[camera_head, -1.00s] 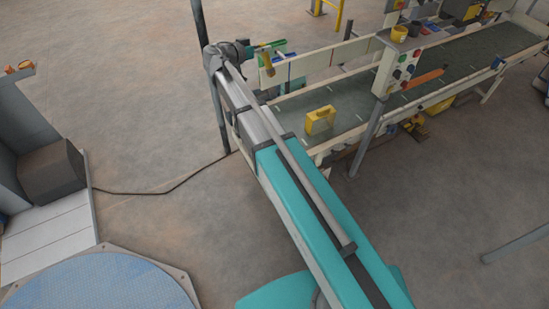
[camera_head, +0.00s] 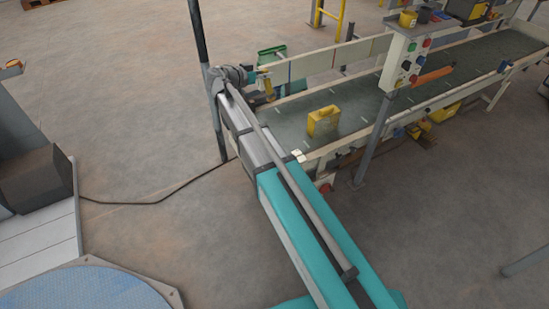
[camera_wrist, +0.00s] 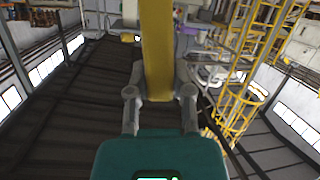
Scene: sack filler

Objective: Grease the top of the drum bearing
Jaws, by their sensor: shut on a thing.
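My gripper (camera_wrist: 160,92) is shut on a yellow bar-shaped tool (camera_wrist: 157,45) in the wrist view, with one finger on each side of it. In the head view the yellow tool (camera_head: 269,89) shows small and points downward beside the far end of my arm, at the left end of the conveyor (camera_head: 345,120). The fingertips are too small to make out there. The tool's working end is not clear in either view. I cannot pick out the drum bearing with certainty.
A yellow box-shaped thing (camera_head: 323,121) stands on the belt. A control panel (camera_head: 405,58) on a post rises at the near side. A dark upright post (camera_head: 197,60) stands just left of my arm's end. A green part (camera_head: 272,51) is behind it. Open floor lies to the left.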

